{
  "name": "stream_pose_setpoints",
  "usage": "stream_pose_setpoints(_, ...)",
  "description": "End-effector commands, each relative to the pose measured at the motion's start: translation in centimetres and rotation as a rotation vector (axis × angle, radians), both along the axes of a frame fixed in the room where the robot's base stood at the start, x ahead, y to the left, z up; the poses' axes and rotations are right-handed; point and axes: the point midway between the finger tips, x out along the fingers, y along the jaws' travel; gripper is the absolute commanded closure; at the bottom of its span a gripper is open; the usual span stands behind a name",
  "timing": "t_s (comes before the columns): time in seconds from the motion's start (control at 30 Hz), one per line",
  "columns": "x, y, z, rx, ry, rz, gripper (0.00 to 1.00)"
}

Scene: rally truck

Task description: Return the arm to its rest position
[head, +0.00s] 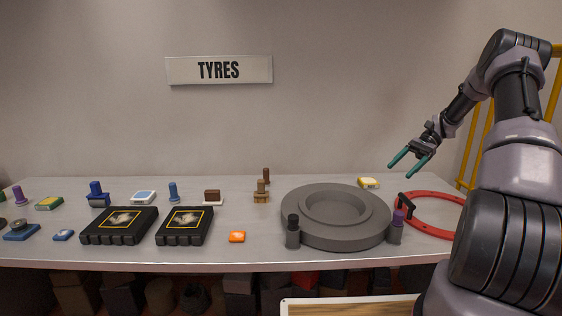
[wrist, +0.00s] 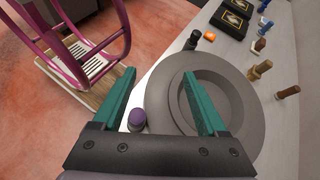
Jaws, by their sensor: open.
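My gripper (head: 409,164) is open and empty, with two teal fingers spread apart. In the head view it is in the air above the right part of the table, up and to the right of a grey round stepped disc (head: 297,215). My arm reaches in from the right side. In the wrist view the gripper (wrist: 160,95) shows at the front, and the disc (wrist: 247,128) lies below and beyond the right finger, apart from it.
The grey table (head: 250,256) holds two black boxes (head: 120,226), an orange block (head: 237,237), a dark bottle (head: 292,232), a purple-topped bottle (head: 396,228) and a red ring (head: 425,232). Yellow rails (head: 472,150) stand at right. Air above the table is clear.

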Motion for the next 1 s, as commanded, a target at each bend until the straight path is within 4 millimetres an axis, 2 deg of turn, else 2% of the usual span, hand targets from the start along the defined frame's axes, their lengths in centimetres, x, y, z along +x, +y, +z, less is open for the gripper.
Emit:
stream_pose_setpoints(0.03,-0.4,1.2,2.1,-0.048,-0.041,0.032,0.25)
stream_pose_setpoints(0.1,-1.1,2.5,4.3,-0.111,-0.092,0.068,0.25)
stream_pose_setpoints(0.27,-3.3,5.3,9.2,-0.247,-0.224,0.141,0.25)
stream_pose_setpoints(0.5,-7.8,9.2,15.4,-0.425,-0.437,0.225,0.25)
stream_pose_setpoints(0.8,-15.0,12.7,21.2,-0.602,-0.736,0.281,0.25)
stream_pose_setpoints(1.0,-20.3,14.3,23.5,-0.685,-0.951,0.289,0.25)
